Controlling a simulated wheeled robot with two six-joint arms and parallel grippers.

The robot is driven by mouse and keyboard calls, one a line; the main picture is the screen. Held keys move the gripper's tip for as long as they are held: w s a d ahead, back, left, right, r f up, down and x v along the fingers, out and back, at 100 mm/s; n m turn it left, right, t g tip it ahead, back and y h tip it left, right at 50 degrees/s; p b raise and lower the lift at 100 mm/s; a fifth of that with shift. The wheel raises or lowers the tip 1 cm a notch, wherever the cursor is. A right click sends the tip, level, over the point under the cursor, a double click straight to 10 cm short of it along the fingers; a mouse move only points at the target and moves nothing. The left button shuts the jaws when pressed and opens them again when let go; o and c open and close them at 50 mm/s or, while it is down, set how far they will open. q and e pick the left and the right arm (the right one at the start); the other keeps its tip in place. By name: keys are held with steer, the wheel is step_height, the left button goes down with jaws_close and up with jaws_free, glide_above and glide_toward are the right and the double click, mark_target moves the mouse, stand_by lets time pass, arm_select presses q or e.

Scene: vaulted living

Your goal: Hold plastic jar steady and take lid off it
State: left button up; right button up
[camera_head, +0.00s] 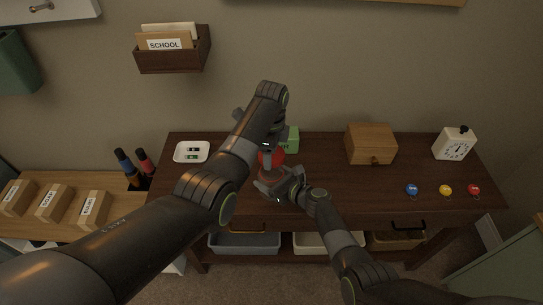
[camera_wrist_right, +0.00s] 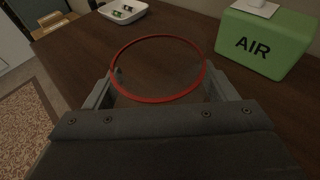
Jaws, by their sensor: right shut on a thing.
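The plastic jar (camera_head: 270,172) stands on the dark wooden table, mostly hidden by my grippers in the head view; a red part (camera_head: 271,156) shows at its top. My right gripper (camera_head: 279,186) is shut on the jar from the front. In the right wrist view a thin red ring (camera_wrist_right: 158,38) lies between my right fingers (camera_wrist_right: 160,85), with table visible through it. My left gripper (camera_head: 267,143) points down just above the red part. Its fingers are mostly hidden by its own arm, so I cannot tell whether it touches the lid.
A green AIR box (camera_head: 292,140) stands close behind the jar. A white tray (camera_head: 191,152) lies to the left. The table between is clear.

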steer(key=o, duration=1.9)
